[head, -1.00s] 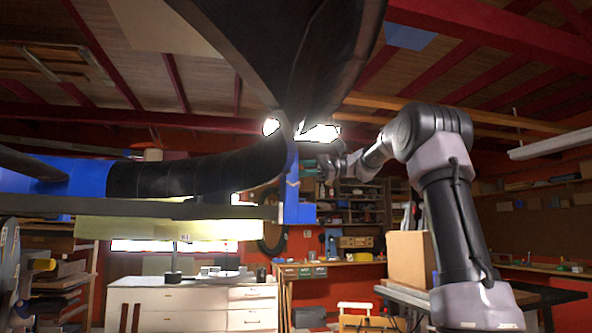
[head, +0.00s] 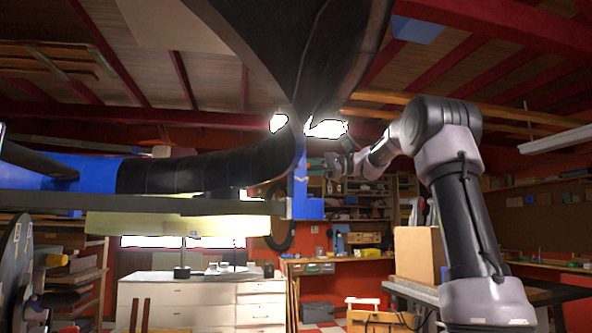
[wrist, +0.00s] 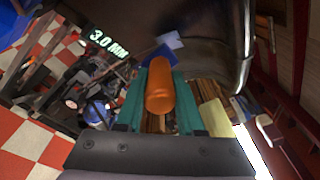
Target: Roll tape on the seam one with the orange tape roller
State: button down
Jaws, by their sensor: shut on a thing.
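My gripper (wrist: 161,112) has teal fingers and is shut on the orange tape roller (wrist: 160,85), whose rounded orange end shows between them in the wrist view. In the head view my gripper (head: 338,163) is at mid-picture, just right of a blue upright bracket (head: 300,190); the roller cannot be made out there. The black duct (head: 210,171) curves in from the left toward that bracket. A dark glossy surface (wrist: 205,35) fills the top of the wrist view, close beyond the roller. I cannot make out seam one or any tape, nor tell whether the roller touches anything.
A large dark body (head: 300,50) hangs overhead. A long grey beam (head: 150,205) runs under the duct. A white drawer cabinet (head: 200,302) and a cardboard box (head: 419,254) stand behind. In the wrist view, a checkered floor (wrist: 30,140) lies at lower left.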

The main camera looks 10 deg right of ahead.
aim_at(309, 165)
jog(key=shift+s+d, duration=0.3)
jog(key=shift+s, duration=0.35)
jog(key=shift+s+d, duration=0.3)
jog(key=shift+s, duration=0.35)
jog(key=shift+s+d, duration=0.3)
jog(key=shift+s, duration=0.35)
jog(key=shift+w+d, duration=0.1)
jog(key=shift+w+d+f, duration=0.25)
jog(key=shift+w+d, duration=0.1)
jog(key=shift+d, duration=0.5)
jog(key=shift+w+d+f, duration=0.25)
jog(key=shift+w+d, duration=0.15)
jog(key=shift+d, duration=0.5)
jog(key=shift+w+d+f, duration=0.25)
jog(key=shift+w+d, duration=0.1)
jog(key=shift+d, duration=0.5)
jog(key=d, duration=0.1)
jog(key=w+d, duration=0.1)
jog(key=shift+w+d+f, duration=0.1)
jog(key=shift+d+f, duration=0.2)
jog(key=shift+f, duration=0.05)
